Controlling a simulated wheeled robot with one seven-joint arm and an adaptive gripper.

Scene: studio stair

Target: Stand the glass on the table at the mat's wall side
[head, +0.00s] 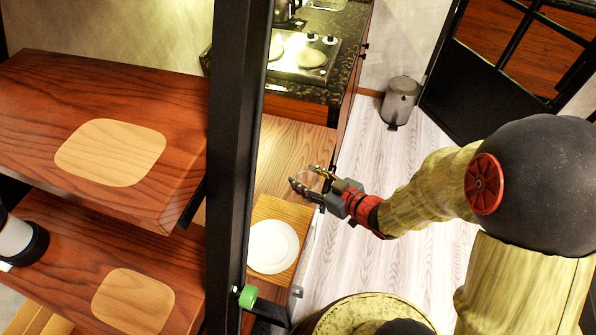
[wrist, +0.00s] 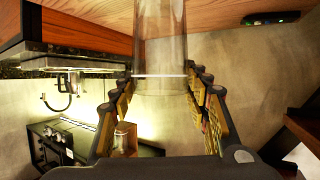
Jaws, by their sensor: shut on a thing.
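My gripper (head: 312,186) is shut on a clear glass (head: 307,179), over the light wooden table (head: 287,150). In the wrist view the glass (wrist: 160,42) stands out between the two fingers of my gripper (wrist: 160,88), with wood at the top of the picture. I cannot tell whether the glass touches the table. The mat (head: 267,208) is a slatted, orange-brown wooden one, nearer the front than the glass, and bears a white plate (head: 273,247). The glass is apart from the mat. The black post hides the mat's left side and part of the table.
A dark counter with a hob (head: 305,58) stands beyond the table. Thick wooden stair treads (head: 150,205) and a black post (head: 238,150) block the left. A pedal bin (head: 401,100) stands on the open pale floor at the right. Bare table shows around the gripper.

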